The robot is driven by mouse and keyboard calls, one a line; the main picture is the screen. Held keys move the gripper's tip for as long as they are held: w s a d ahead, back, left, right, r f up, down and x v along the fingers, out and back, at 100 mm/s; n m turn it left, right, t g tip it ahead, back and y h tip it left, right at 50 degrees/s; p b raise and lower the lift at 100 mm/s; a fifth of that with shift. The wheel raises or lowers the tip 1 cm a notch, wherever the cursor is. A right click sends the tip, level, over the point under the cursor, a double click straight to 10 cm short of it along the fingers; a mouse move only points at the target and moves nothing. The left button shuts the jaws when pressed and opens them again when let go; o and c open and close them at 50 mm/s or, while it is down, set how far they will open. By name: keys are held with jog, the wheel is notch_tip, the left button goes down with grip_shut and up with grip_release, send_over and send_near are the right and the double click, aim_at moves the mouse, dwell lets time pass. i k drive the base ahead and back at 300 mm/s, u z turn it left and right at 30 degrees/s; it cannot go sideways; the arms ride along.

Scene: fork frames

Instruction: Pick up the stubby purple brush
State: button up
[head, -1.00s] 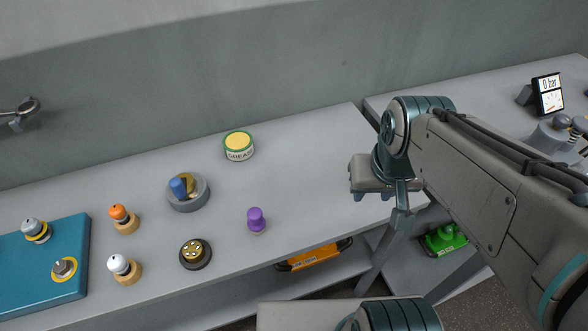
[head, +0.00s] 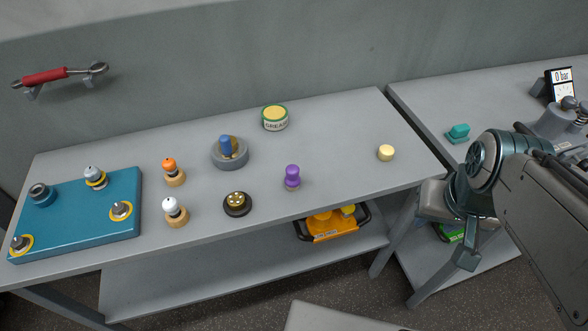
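The stubby purple brush (head: 292,177) stands upright on the grey workbench (head: 340,130), near its front edge. It has a rounded purple handle and a short pale base. My gripper (head: 440,203) is at the right, beyond the bench's right end and well apart from the brush. Its fingers are small and seen from an angle that does not show whether they are open or shut.
A grease tin (head: 275,118), a grey ring holder (head: 230,153), a dark round piece (head: 237,204) and a pale yellow cylinder (head: 386,153) surround the brush. Orange (head: 172,170) and white (head: 173,211) knobbed pieces and a blue board (head: 75,215) lie left. An orange bin (head: 333,226) sits below.

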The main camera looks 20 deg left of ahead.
aim_at(292, 178)
jog(key=u, duration=1.25)
jog(key=i, duration=0.45)
jog(key=u, duration=1.7)
jog(key=k, duration=0.5)
jog(key=z, duration=1.35)
